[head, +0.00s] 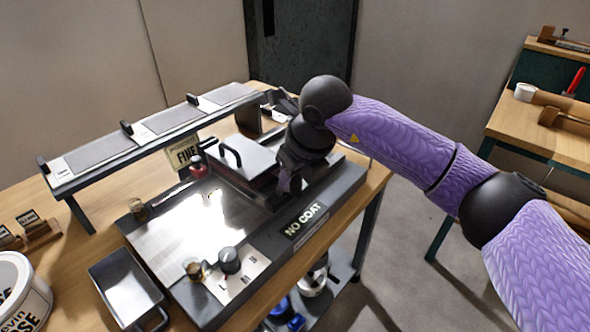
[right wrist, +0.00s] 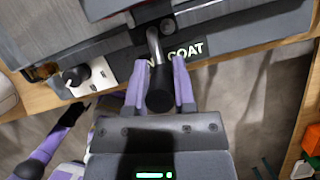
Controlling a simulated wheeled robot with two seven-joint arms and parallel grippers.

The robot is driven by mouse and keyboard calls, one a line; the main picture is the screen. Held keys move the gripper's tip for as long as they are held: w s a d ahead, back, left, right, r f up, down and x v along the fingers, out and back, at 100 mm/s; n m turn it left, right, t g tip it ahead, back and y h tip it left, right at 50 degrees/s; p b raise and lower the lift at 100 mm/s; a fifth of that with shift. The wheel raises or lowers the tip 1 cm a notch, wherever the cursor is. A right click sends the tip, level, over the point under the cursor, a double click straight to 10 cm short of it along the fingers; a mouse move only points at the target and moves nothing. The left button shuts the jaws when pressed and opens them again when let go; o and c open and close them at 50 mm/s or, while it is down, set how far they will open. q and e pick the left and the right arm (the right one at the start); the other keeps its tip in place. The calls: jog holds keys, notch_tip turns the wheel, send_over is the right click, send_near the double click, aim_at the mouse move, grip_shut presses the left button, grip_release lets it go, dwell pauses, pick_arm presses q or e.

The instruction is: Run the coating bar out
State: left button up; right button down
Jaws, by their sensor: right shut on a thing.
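The coating machine (head: 165,250) stands on the wooden bench, with a flat bed that has a bright glare on it. A grey block with a black top handle, the coating carriage (head: 245,163), sits across the far right part of the bed. My right gripper (head: 285,186) is at the carriage's right side, over the machine's front edge. In the right wrist view, my gripper's purple fingers (right wrist: 158,78) are shut on a black grip (right wrist: 160,100) on a bent metal rod. The bar itself is mostly hidden under the carriage.
A dial (head: 229,258) and a "NO COAT" label (head: 306,220) are on the machine. A raised rack (head: 145,138) with panels runs behind. A metal tray (head: 125,288) and a white tub (head: 18,290) stand at left. The bed left of the carriage looks clear.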

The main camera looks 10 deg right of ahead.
jog(key=shift+c, duration=2.2)
grip_release()
jog(key=shift+r, duration=0.15)
jog(key=p+v, duration=0.3)
jog(key=v, duration=0.6)
jog(key=shift+s+r, duration=0.15)
jog(key=shift+r, duration=0.2)
jog(key=shift+d, duration=0.1)
